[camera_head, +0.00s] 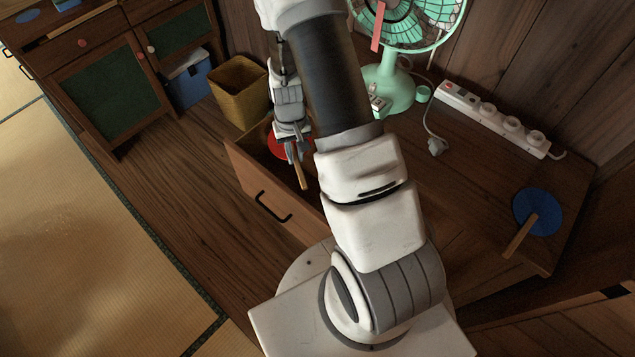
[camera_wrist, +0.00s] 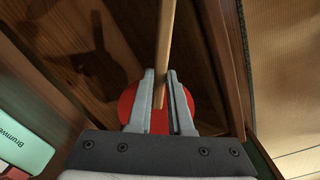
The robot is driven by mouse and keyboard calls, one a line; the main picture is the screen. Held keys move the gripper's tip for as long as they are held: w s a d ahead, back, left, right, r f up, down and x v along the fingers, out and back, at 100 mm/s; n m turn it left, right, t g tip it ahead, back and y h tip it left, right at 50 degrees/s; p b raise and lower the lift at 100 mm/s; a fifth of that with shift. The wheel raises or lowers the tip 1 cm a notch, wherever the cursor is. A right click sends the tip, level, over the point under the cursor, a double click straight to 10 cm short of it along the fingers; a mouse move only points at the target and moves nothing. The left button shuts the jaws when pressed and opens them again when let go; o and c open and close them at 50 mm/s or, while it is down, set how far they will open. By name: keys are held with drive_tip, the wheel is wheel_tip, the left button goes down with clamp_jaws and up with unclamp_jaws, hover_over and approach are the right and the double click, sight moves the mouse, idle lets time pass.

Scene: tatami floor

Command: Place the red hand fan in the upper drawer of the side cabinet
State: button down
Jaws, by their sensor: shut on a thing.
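The red hand fan (camera_head: 273,143) has a round red head and a light wooden handle. My gripper (camera_head: 291,150) is shut on the fan, with the handle between its fingers. In the wrist view the red head (camera_wrist: 210,108) shows behind my gripper (camera_wrist: 160,78), partly hidden by the fingers. The upper drawer (camera_head: 258,192) of the side cabinet (camera_head: 460,185) is pulled open, its black handle facing lower left. The fan is at the drawer opening; I cannot tell if it touches the drawer floor. The drawer's inside (camera_wrist: 95,50) shows in the wrist view. My arm hides part of the drawer.
A mint-green electric fan (camera_head: 397,88), a power strip (camera_head: 495,120) and a blue hand fan (camera_head: 535,210) are on the cabinet top. A yellow bin (camera_head: 240,92) and a blue bin (camera_head: 192,82) stand beyond the drawer. A green-panelled cabinet (camera_head: 108,92) is at upper left.

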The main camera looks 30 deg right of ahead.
sight(311, 177)
drive_tip(key=d+f+m+b, duration=0.1)
drive_tip(key=d+f+b, duration=0.1)
drive_tip(key=f+b, duration=0.2)
drive_tip(key=d+f+b, duration=0.2)
drive_tip(key=f+b, duration=0.2)
drive_tip(key=f, duration=0.3)
drive_tip(key=d+f+m+b, duration=0.1)
drive_tip(key=d+f+b, duration=0.2)
drive_tip(key=f+b, duration=0.1)
drive_tip(key=shift+w+f+m+b, duration=0.3)
drive_tip(key=shift+w+f+b, duration=0.1)
drive_tip(key=shift+f, duration=0.25)
drive_tip(key=shift+f, duration=0.2)
drive_tip(key=c, duration=0.8)
unclamp_jaws()
drive_tip(key=shift+c, duration=0.2)
drive_tip(key=shift+r, duration=0.1)
